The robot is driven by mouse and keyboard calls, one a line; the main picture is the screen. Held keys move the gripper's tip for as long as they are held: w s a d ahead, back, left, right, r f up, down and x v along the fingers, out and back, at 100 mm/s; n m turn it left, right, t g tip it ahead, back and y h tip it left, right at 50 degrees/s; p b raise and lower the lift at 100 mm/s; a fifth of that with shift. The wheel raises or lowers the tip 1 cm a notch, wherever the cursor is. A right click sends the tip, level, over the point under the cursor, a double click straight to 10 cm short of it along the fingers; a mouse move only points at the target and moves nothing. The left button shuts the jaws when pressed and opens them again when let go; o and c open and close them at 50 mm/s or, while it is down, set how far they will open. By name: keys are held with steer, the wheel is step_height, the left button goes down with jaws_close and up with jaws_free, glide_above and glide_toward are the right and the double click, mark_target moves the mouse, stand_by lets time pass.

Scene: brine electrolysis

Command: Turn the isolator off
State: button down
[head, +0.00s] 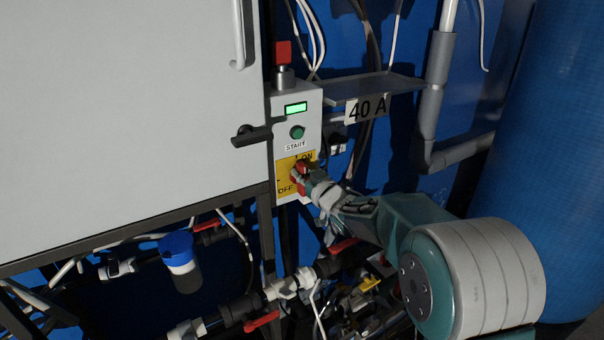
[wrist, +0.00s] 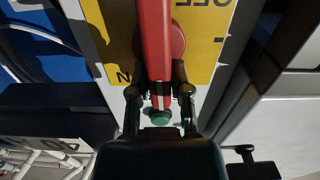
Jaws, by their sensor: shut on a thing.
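The isolator is a red rotary handle (head: 299,172) on a yellow plate (head: 283,180) marked ON and OFF, low on a grey control box. In the wrist view the red handle (wrist: 155,40) runs from the top edge down between my fingers, over a red round base (wrist: 177,42). The plate's lettering is upside down there, with the N of ON left of the handle and OFF at top right. My gripper (wrist: 160,92) is shut on the handle's near end. In the head view my gripper (head: 309,174) partly covers the handle.
Above the plate are a green START button (head: 297,132) and a lit green display (head: 296,108). A red lamp (head: 283,52) tops the box. A large grey cabinet (head: 130,120) with a black latch (head: 252,134) stands left. A shelf labelled 40 A (head: 367,107) is right; pipes run below.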

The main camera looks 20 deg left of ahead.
mark_target(288, 179)
steer(key=n, duration=0.4)
steer(key=s+a+f+n, duration=0.1)
steer(key=n, duration=0.8)
steer(key=shift+s+a+f, duration=0.2)
steer(key=shift+s+f, duration=0.15)
steer(key=shift+s+a+f+n, duration=0.1)
steer(key=shift+f+n, duration=0.15)
steer(key=shift+n, duration=0.85)
steer(key=shift+f+n, duration=0.25)
steer(key=shift+n, duration=0.85)
steer(key=shift+f, duration=0.1)
steer(key=c, duration=0.6)
jaws_free()
steer(key=shift+o, duration=0.2)
steer(key=shift+r, duration=0.2)
